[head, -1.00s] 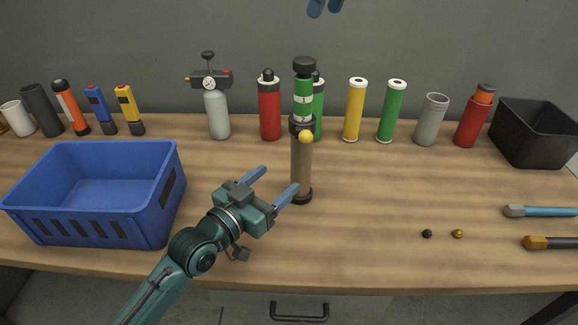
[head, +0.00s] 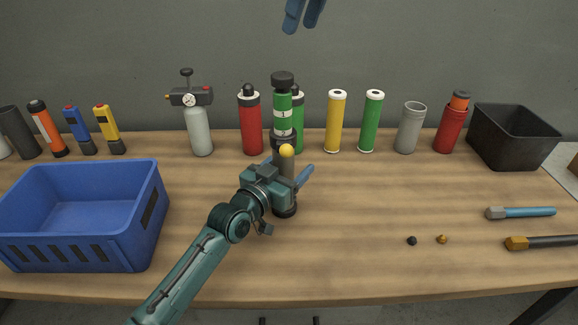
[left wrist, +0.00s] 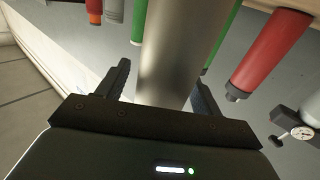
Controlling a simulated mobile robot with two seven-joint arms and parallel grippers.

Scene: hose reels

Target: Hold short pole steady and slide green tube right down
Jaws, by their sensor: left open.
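The short pole (head: 287,166) stands upright on a dark base at mid-table, with a dark collar and yellow knob (head: 287,151). The green tube (head: 282,104), with white bands and a black cap, sits upright above the collar. My left gripper (head: 291,165) is open at the pole, below the knob. In the left wrist view, the open left gripper (left wrist: 163,82) has one finger on each side of the grey pole (left wrist: 172,50), with a gap at least on the left. My right gripper (head: 303,14) is open and empty at the top edge, above the cap.
A blue crate (head: 70,252) stands at left. A gauge bottle (head: 200,132), a red cylinder (head: 250,125), yellow and green tubes and a black bin (head: 515,147) line the back. Two small balls and two tools (head: 525,212) lie at right. The front middle is clear.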

